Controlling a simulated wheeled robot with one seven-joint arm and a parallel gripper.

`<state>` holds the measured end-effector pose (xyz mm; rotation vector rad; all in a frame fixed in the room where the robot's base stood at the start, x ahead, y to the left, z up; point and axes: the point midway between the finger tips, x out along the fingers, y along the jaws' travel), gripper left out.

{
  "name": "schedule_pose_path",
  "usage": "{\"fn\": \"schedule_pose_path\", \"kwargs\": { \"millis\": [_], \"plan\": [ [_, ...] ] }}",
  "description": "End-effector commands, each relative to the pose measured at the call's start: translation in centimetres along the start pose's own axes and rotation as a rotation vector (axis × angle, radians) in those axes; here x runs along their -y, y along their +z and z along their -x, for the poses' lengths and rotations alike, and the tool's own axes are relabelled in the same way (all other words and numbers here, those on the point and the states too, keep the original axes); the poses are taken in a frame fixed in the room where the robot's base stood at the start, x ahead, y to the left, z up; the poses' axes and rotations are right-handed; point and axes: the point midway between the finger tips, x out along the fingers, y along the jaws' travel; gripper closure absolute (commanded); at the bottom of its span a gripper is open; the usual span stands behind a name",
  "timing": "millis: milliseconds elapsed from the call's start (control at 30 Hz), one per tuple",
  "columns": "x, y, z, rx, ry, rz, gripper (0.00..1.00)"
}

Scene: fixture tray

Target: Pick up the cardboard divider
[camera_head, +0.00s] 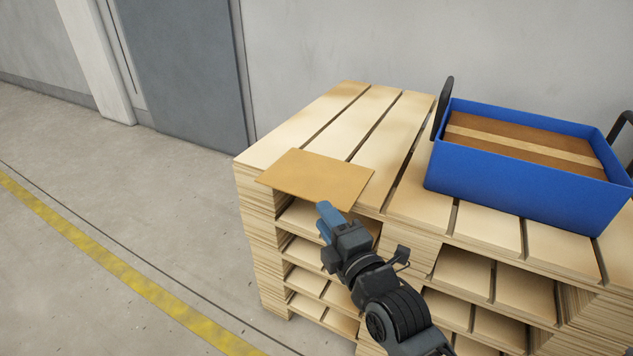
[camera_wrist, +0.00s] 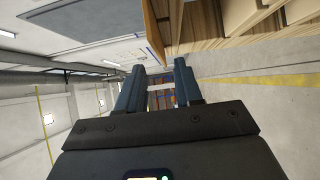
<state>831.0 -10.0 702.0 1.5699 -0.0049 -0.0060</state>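The cardboard divider (camera_head: 315,178) is a flat tan sheet lying on top of the near-left end of the wooden pallets, with its front edge sticking out past the slats. In the head view my gripper (camera_head: 324,212) is just in front of that overhanging edge, with its blue fingers pointing up toward the sheet. It looks close to the divider; whether they touch cannot be told. In the wrist view my gripper (camera_wrist: 159,68) has its two fingers apart with nothing held between them. A brown strip at the top of that view may be the divider's edge, but this is unclear.
The pallet stack (camera_head: 362,118) carries a blue bin (camera_head: 520,185) on the right, with black handles and a brown taped box (camera_head: 520,138) inside. A grey wall is behind. The floor (camera_head: 100,215) to the left, with a yellow line, is clear.

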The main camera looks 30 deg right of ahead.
Motion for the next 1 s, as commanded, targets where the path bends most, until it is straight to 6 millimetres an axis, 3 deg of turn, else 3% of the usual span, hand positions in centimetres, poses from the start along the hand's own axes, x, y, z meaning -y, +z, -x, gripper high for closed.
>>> {"fn": "schedule_pose_path", "kwargs": {
  "millis": [600, 867, 1000],
  "plan": [
    [0.0, 0.5, -6.9, 0.001, 0.001, 0.001, 0.65],
    [0.0, 0.5, -7.1, 0.000, 0.001, -0.001, 0.65],
    [0.0, 0.5, -7.1, 0.000, 0.001, -0.001, 0.76]
  ]
}}
